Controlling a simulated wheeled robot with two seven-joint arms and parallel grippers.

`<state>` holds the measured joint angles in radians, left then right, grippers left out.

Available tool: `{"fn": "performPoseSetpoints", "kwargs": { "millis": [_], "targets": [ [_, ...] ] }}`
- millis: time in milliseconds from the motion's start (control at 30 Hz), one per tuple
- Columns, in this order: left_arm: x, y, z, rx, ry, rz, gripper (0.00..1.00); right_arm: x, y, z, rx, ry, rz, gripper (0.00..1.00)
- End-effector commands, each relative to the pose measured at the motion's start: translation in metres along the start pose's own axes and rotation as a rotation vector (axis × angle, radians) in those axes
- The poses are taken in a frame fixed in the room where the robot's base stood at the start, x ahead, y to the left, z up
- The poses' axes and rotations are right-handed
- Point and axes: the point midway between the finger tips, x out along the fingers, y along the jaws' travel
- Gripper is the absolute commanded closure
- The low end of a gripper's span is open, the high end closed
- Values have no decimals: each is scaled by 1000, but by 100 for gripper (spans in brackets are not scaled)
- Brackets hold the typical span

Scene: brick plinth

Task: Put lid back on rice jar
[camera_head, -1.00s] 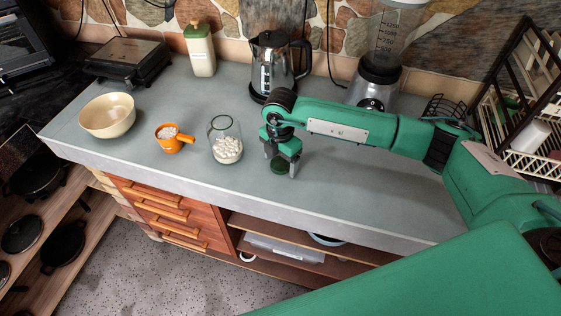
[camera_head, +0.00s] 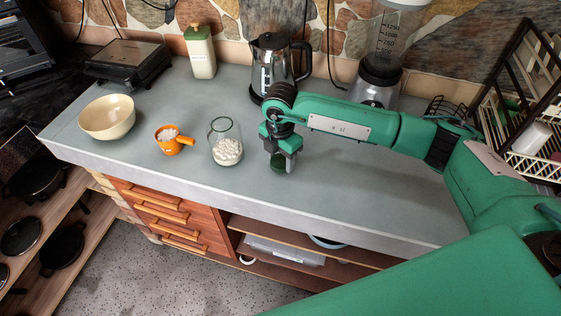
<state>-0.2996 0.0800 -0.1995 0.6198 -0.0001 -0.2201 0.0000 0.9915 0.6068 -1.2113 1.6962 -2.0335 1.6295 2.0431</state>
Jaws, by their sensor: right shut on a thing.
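The rice jar (camera_head: 226,146) is a clear glass jar with white contents at its bottom, standing open on the grey counter. My right gripper (camera_head: 283,160) points down just to the right of the jar, apart from it. The fingers hide part of the lid. The lid appears close above the counter; the exact gap is hard to tell. My left gripper is not in view.
An orange measuring cup (camera_head: 172,146) with white contents and a cream bowl (camera_head: 107,118) stand left of the jar. Behind are a green-lidded canister (camera_head: 201,58), a kettle (camera_head: 269,65) and a blender (camera_head: 382,60). The counter front (camera_head: 350,205) is clear.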

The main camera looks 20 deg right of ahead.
Motion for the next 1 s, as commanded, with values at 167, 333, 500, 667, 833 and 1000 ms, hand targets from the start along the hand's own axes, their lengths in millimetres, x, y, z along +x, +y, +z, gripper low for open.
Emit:
{"fn": "performPoseSetpoints", "kwargs": {
  "millis": [167, 333, 500, 667, 833, 1000],
  "targets": [
    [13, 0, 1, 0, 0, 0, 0, -37, 1, 1, -2, -2, 7, 69],
    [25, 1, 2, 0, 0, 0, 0, -88, 1, 0, -2, -3, 7, 69],
    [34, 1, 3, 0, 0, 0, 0, -134, 1, 0, -1, -2, 5, 69],
    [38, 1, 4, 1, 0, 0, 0, -163, 0, 0, 0, -1, 4, 69],
    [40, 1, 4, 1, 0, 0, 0, -178, 0, 0, 0, 0, 2, 69],
    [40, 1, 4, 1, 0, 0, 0, -182, 0, 0, -1, 0, 0, 69]
  ]
}}
